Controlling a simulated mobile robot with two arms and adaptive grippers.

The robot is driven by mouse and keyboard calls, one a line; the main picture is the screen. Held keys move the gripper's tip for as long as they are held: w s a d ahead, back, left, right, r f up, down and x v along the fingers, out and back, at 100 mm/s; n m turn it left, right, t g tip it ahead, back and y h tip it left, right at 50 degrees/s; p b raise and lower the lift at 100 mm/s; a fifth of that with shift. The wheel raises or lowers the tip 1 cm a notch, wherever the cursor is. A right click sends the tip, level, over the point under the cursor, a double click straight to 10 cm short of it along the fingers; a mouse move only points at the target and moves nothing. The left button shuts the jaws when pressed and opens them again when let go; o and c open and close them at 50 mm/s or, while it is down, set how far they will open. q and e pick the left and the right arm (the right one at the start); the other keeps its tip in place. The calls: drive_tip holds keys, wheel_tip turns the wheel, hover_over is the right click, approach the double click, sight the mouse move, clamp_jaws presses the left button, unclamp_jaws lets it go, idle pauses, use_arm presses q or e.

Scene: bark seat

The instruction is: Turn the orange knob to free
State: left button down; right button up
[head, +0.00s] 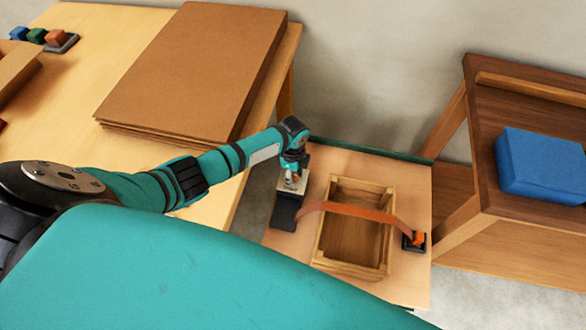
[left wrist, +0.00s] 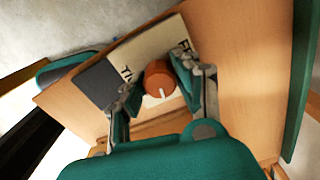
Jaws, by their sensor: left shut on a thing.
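The orange knob (left wrist: 158,76) sits on a cream plate (left wrist: 152,47) in the left wrist view. A white pointer line on the knob points toward the bottom of that picture. Dark lettering shows on the plate at two places, partly hidden by the fingers, and I cannot read it in full. My left gripper (left wrist: 160,84) is shut on the knob, one finger on each side. In the head view my left gripper (head: 293,175) reaches down over the plate and largely hides the knob. My right gripper is not in view.
An orange strap (head: 350,209) crosses an open wooden crate (head: 383,267) to a black-and-orange fitting (head: 414,241). A dark block (head: 285,212) adjoins the plate. A table with brown boards (head: 195,65) stands left; a wooden stand holds a blue block (head: 540,165) at right.

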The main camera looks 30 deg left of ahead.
use_arm(q)
drive_tip(key=n+p, duration=0.2)
drive_tip(key=n, duration=0.3)
drive_tip(key=shift+r+n, duration=0.1)
drive_tip(key=shift+n, duration=0.3)
drive_tip(key=n+p, duration=0.2)
drive_tip(key=n, duration=0.2)
drive_tip(key=n+p, duration=0.1)
drive_tip(key=n, duration=0.4)
drive_tip(key=shift+n, duration=0.4)
drive_tip(key=shift+n+p, duration=0.65)
drive_tip(key=shift+n, duration=1.65)
drive_tip(key=c, duration=1)
unclamp_jaws()
drive_tip(key=shift+o, duration=0.2)
wheel_tip(320, 180, up, 12)
